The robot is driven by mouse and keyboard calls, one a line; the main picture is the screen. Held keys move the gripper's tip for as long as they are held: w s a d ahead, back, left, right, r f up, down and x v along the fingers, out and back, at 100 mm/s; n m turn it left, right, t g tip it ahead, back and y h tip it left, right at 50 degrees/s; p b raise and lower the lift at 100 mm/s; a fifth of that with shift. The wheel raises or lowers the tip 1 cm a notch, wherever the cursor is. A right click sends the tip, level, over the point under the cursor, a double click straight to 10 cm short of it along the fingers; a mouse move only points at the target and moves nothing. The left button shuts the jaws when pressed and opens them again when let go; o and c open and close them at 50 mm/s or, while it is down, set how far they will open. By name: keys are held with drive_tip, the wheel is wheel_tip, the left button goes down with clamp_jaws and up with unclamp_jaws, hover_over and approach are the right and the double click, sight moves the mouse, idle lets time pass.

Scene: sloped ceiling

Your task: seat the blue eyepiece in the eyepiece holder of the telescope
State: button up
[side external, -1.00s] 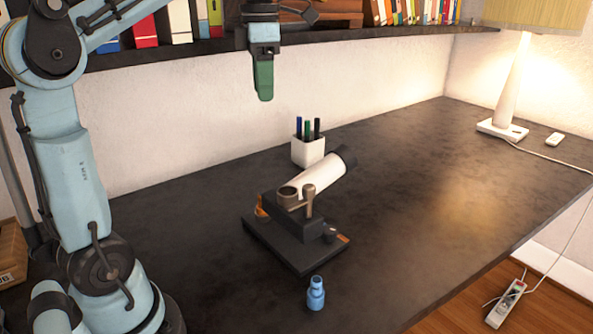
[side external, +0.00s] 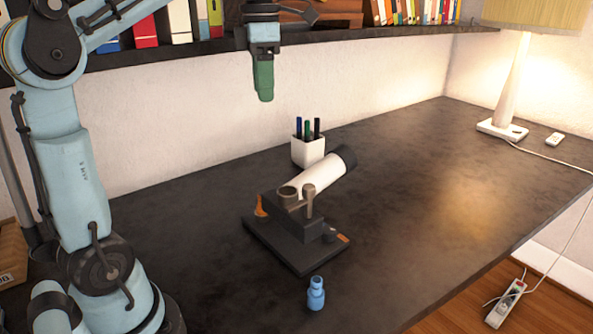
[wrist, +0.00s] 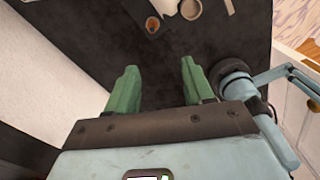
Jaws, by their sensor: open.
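The blue eyepiece (side external: 316,294) stands upright on the dark desk, in front of the telescope's base and apart from it. The telescope (side external: 318,180) has a white tube with a black far end, tilted up to the right on a black base (side external: 290,247). Its eyepiece holder (side external: 288,193) is a round, upward-facing cup at the near end of the tube. My gripper (side external: 265,95) has green fingers and hangs high above the desk, behind and left of the telescope. In the wrist view my gripper (wrist: 158,80) is open with nothing between its fingers.
A white cup of pens (side external: 308,151) stands just behind the telescope. A lamp (side external: 507,100) and a small white remote (side external: 555,139) are at the far right. The bookshelf (side external: 350,35) is close behind my gripper. The right part of the desk (side external: 420,220) is clear.

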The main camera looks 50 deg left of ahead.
drive_tip(key=m, duration=2.3)
hover_over(317, 279)
wheel_tip(317, 279, down, 17)
drive_tip(key=shift+f, duration=6.05)
clamp_jaws()
